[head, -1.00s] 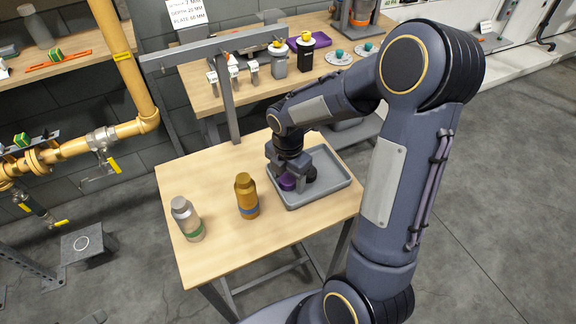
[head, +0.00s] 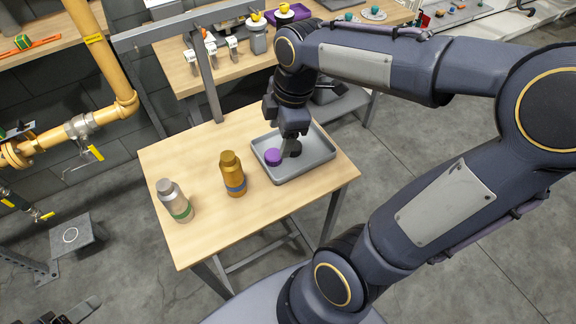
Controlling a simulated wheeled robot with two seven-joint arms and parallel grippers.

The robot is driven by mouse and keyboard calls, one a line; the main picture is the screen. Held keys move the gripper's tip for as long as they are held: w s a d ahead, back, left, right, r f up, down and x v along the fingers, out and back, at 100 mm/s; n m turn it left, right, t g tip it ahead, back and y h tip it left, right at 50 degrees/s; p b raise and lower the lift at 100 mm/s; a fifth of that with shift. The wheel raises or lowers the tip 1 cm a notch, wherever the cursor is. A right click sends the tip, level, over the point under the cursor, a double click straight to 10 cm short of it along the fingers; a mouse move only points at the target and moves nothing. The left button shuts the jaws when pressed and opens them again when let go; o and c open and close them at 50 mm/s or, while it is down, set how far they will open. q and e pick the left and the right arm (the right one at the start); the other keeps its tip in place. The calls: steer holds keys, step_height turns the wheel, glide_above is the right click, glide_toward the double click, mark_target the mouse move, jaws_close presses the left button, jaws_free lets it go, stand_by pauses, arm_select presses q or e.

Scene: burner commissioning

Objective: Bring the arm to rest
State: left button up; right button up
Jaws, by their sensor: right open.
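My right arm reaches in from the right, and its right gripper (head: 286,148) points down over the grey tray (head: 316,168) on the small wooden table. The gripper is open. A purple round piece (head: 272,156) lies in the tray just left of the fingers, and a black round piece (head: 294,149) lies beside it, partly hidden by the fingers. Whether the fingers touch either piece I cannot tell.
An orange bottle with a blue band (head: 232,175) and a silver bottle with a green band (head: 175,201) stand upright left of the tray. A grey post (head: 209,85) with a crossbar rises behind the table. Yellow pipework (head: 103,60) is at left.

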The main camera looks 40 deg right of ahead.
steer(key=s+a+m+t+y, duration=0.2)
steer(key=s+a+m+t, duration=0.2)
steer(key=s+m, duration=0.7)
steer(key=a+f+m, duration=0.1)
steer(key=m, duration=0.3)
steer(key=shift+a+m, duration=0.2)
steer(key=shift+m, duration=0.2)
